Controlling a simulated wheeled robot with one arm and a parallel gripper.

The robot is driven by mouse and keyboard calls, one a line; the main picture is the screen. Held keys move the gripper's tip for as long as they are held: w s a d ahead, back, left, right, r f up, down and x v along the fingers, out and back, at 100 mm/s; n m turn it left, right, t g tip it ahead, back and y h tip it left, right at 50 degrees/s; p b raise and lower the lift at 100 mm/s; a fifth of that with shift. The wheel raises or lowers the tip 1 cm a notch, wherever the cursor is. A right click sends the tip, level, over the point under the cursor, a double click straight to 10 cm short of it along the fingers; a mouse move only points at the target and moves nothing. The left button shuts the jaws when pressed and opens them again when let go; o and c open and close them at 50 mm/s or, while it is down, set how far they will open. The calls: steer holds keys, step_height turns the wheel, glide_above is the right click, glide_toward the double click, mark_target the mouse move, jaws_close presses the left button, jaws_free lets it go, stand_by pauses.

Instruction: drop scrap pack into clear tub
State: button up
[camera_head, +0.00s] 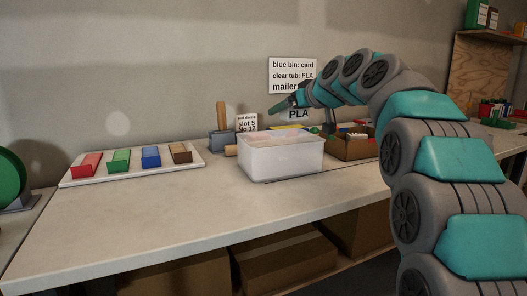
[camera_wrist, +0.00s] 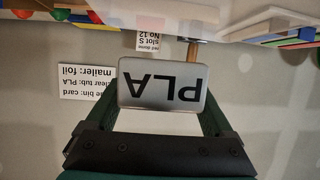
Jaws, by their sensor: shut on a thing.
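The scrap pack is a grey, rounded packet marked "PLA" (camera_wrist: 160,96). It sits between the dark green fingers of my gripper (camera_wrist: 160,105) in the wrist view, with its label upside down there. In the head view my gripper (camera_head: 291,103) is above the back right part of the clear tub, and the pack (camera_head: 298,115) hangs from it, apart from the tub. The clear tub (camera_head: 280,160) is a whitish translucent box standing on the bench. Something pinkish and yellow shows at its top; I cannot tell exactly what lies inside.
A wall sign (camera_head: 292,75) reads "blue bin: card, clear tub: PLA, mailer". A white tray (camera_head: 75,182) with coloured blocks lies left of the tub. A brown cardboard box (camera_head: 357,149) stands right of it. The front left of the bench (camera_head: 130,225) is clear.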

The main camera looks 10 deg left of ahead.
steer(key=shift+w+a+f+b, duration=0.1)
steer(key=shift+a+f+b, duration=0.35)
steer(key=shift+f, duration=0.5)
steer(key=shift+w+a+f+b, duration=0.1)
steer(key=shift+a+f+b, duration=0.15)
steer(key=shift+f+b, duration=0.6)
steer(key=shift+a+f+b, duration=0.35)
steer(key=shift+f, duration=0.75)
steer(key=o, duration=1.1)
steer(key=shift+c, duration=0.2)
steer(key=v, duration=0.8)
steer(key=shift+b, duration=0.45)
